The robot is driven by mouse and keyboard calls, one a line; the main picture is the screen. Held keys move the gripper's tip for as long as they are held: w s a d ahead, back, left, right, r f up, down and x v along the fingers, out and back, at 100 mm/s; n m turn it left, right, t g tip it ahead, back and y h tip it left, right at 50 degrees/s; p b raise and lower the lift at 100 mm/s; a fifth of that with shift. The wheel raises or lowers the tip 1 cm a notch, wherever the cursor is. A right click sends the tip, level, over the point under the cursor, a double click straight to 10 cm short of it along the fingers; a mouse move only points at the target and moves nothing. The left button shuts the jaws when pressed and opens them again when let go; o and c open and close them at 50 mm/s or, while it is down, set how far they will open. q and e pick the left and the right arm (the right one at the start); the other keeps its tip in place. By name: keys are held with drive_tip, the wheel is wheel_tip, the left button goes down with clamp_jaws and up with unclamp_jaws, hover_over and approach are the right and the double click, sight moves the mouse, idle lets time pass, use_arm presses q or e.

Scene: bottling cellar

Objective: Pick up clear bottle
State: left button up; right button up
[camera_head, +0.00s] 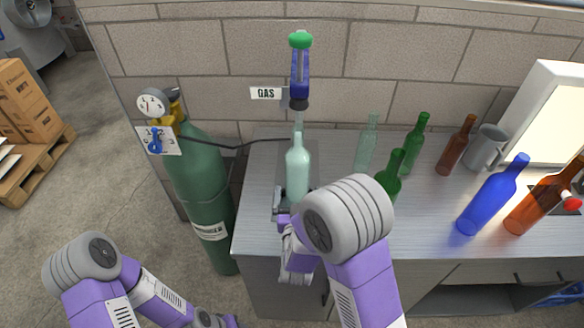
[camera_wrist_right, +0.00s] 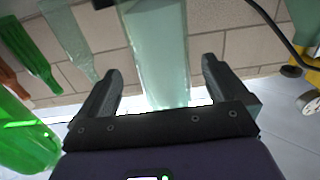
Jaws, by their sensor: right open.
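A pale, see-through bottle (camera_head: 297,172) stands upright under the blue and green filling head (camera_head: 299,75) on the counter. My right gripper (camera_head: 290,212) is low at the near side of this bottle, partly hidden by my own forearm. In the right wrist view the bottle (camera_wrist_right: 158,60) shows between the two fingers of my open right gripper (camera_wrist_right: 158,88), with a gap on each side. A second pale bottle (camera_head: 366,148) stands further right by the wall. My left arm shows at lower left, but its gripper is not visible.
Green bottles (camera_head: 415,142) (camera_head: 390,176), a brown bottle (camera_head: 456,148), a grey mug (camera_head: 487,148), a blue bottle (camera_head: 490,198) and an amber bottle (camera_head: 535,205) stand right on the counter (camera_head: 430,222). A green gas cylinder (camera_head: 205,175) stands left, its hose reaching the filler.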

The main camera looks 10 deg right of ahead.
drive_tip(key=shift+w+d+r, duration=0.1)
drive_tip(key=shift+w+r, duration=0.05)
drive_tip(key=shift+w, duration=0.35)
drive_tip(key=shift+w+d+r, duration=0.15)
drive_tip(key=shift+w+d, duration=0.1)
drive_tip(key=shift+w, duration=0.25)
drive_tip(key=b+x, duration=0.1)
drive_tip(key=x, duration=0.3)
drive_tip(key=shift+w, duration=0.45)
drive_tip(key=shift+a, duration=0.1)
drive_tip(key=c, duration=1.5)
drive_tip(key=s+a+r, duration=0.1)
drive_tip(key=s, duration=0.1)
drive_tip(key=s+r+p, duration=0.1)
drive_tip(key=s, duration=0.2)
drive_tip(key=s+a+r+p, duration=0.1)
drive_tip(key=s, duration=0.2)
drive_tip(key=shift+s+a+r, duration=0.2)
drive_tip(key=shift+a, duration=0.1)
drive_tip(key=p, duration=1.4)
approach(296, 182)
drive_tip(key=shift+v, duration=1.35)
